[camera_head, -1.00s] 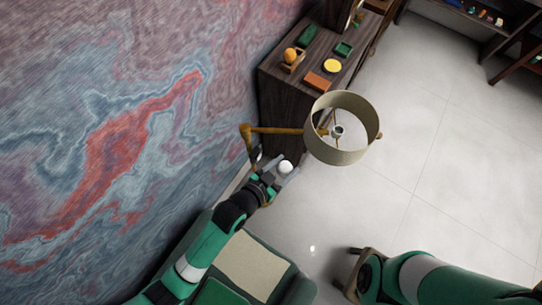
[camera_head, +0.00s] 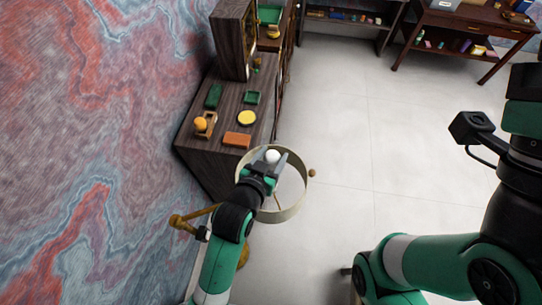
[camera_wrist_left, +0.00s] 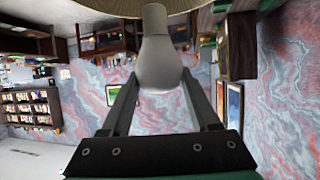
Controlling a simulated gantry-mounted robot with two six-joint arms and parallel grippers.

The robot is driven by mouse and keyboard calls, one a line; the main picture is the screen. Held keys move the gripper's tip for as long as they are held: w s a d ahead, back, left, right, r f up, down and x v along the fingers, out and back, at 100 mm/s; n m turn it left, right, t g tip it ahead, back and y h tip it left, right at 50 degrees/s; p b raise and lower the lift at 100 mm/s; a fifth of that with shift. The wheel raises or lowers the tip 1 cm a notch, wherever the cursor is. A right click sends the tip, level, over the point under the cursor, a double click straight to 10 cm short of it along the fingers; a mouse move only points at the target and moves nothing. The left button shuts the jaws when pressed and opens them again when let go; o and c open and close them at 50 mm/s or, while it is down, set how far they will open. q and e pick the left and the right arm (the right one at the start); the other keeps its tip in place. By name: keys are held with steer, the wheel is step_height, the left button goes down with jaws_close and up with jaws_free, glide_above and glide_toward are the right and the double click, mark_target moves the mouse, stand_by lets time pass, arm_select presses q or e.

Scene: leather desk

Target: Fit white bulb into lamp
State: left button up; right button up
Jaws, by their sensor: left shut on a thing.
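The white bulb (camera_head: 272,156) is held between the fingers of my left gripper (camera_head: 270,163). In the head view, bulb and gripper overlap the far side of the lamp's pale round shade (camera_head: 294,207). In the left wrist view the bulb (camera_wrist_left: 160,66) fills the upper middle, its narrow neck pointing up, with the fingers on both sides of it. The shade's rim (camera_wrist_left: 95,13) crosses the top edge there, close to the neck. The lamp's brass arm (camera_head: 186,221) shows left of my arm. My gripper and forearm hide part of the shade, and the socket is not visible.
A dark wooden cabinet (camera_head: 207,160) stands beyond the lamp, bearing a yellow disc (camera_head: 247,118), an orange block (camera_head: 237,140) and green trays. A patterned wall (camera_head: 70,150) is at left. Open pale floor (camera_head: 350,120) lies right of the lamp.

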arm_select(q)
steer(key=shift+w, duration=0.2)
steer(key=shift+s+f, duration=0.1)
steer(key=shift+s, duration=0.1)
steer(key=shift+s, duration=0.1)
steer(key=shift+f+b, duration=4.85)
steer(key=shift+f, duration=1.8)
steer(key=o, duration=1.4)
